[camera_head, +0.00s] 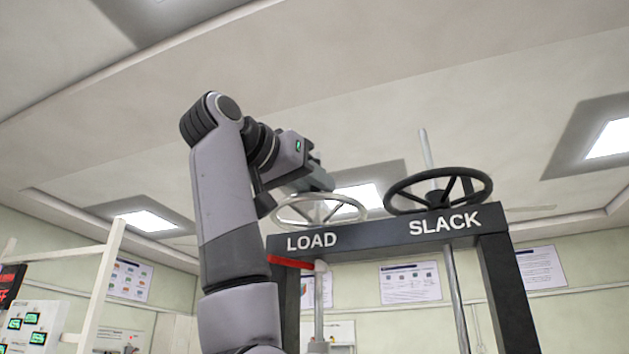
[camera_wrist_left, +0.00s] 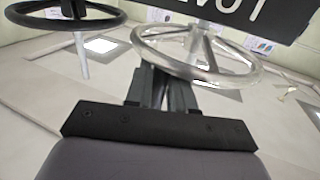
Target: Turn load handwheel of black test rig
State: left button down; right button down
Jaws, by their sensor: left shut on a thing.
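The black test rig (camera_head: 375,235) stands right of centre in the head view, with LOAD and SLACK lettered on its crossbar. The silver load handwheel (camera_head: 345,215) sits above the word LOAD. My left gripper (camera_head: 318,185) reaches it from the upper left and is shut on its rim. In the left wrist view the jaws (camera_wrist_left: 168,80) meet the near rim of the load handwheel (camera_wrist_left: 228,77), whose spokes show behind. The fingertips are partly hidden at the rim. My right gripper is in neither view.
The black slack handwheel (camera_head: 438,190) is close on the right, with a thin upright rod (camera_head: 426,150) through it. A red bar (camera_head: 290,262) sits under the LOAD end. A white frame (camera_head: 102,285) stands at the left. Posters hang on the back wall.

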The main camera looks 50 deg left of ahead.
pick_arm(q)
jog(key=shift+s+a+r, duration=0.1)
jog(key=shift+a+r, duration=0.05)
jog(key=shift+a, duration=0.05)
jog(key=c, duration=1.2)
grip_release()
jog(key=shift+o, duration=0.5)
jog(key=shift+a, duration=0.2)
jog(key=shift+d, duration=0.2)
jog(key=shift+s, duration=0.3)
jog(key=s+b, duration=0.1)
jog(key=s, duration=0.5)
jog(key=shift+d+b, duration=0.35)
jog(key=shift+d, duration=0.1)
jog(key=shift+s, duration=0.1)
